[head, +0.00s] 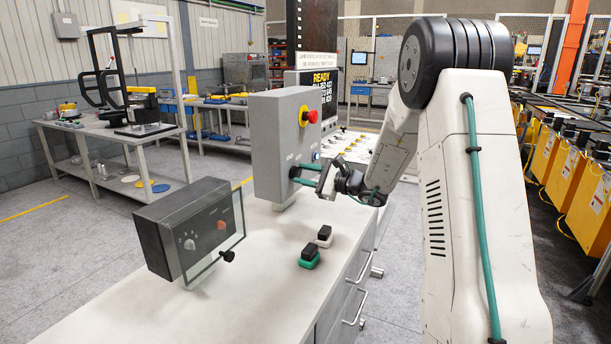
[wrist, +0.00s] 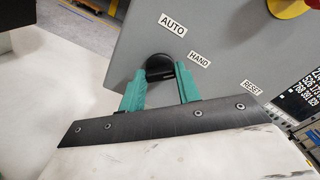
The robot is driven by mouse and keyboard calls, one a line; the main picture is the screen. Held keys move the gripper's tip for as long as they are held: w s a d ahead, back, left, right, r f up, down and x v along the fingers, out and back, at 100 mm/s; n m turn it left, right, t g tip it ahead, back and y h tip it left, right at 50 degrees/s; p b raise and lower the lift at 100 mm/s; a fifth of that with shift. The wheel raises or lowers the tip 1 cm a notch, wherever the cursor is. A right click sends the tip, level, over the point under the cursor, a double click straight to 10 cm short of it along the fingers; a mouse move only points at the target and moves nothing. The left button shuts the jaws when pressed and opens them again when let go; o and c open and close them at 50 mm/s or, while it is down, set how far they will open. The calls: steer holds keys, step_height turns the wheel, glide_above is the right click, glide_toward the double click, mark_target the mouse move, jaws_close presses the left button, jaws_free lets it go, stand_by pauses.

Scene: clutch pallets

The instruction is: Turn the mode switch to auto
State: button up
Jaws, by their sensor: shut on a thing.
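The mode switch (wrist: 159,67) is a round black knob on the face of a grey control box (head: 268,150). In the wrist view the AUTO label (wrist: 173,25) is above it and the HAND label (wrist: 199,59) is to its right. My gripper (wrist: 160,80) has green fingers, one on each side of the knob, and is shut on it. In the head view my gripper (head: 302,175) reaches the lower part of the box face. The fingers hide the knob's edges, and I cannot tell which label it points to.
A red emergency button (head: 309,116) on yellow sits above the switch. A RESET label (wrist: 252,88) is at the right. A dark box with a dial (head: 193,230) stands nearer on the white bench (head: 225,305), with black and green blocks (head: 310,256) beside it.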

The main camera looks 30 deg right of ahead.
steer(key=n, duration=0.4)
steer(key=shift+n, duration=0.3)
steer(key=n, duration=0.4)
steer(key=shift+f+n, duration=0.15)
steer(key=shift+n, duration=0.25)
steer(key=o, duration=1)
steer(key=shift+s, duration=0.1)
steer(key=v, duration=0.7)
steer(key=shift+s+d, duration=0.2)
steer(key=shift+s, duration=0.15)
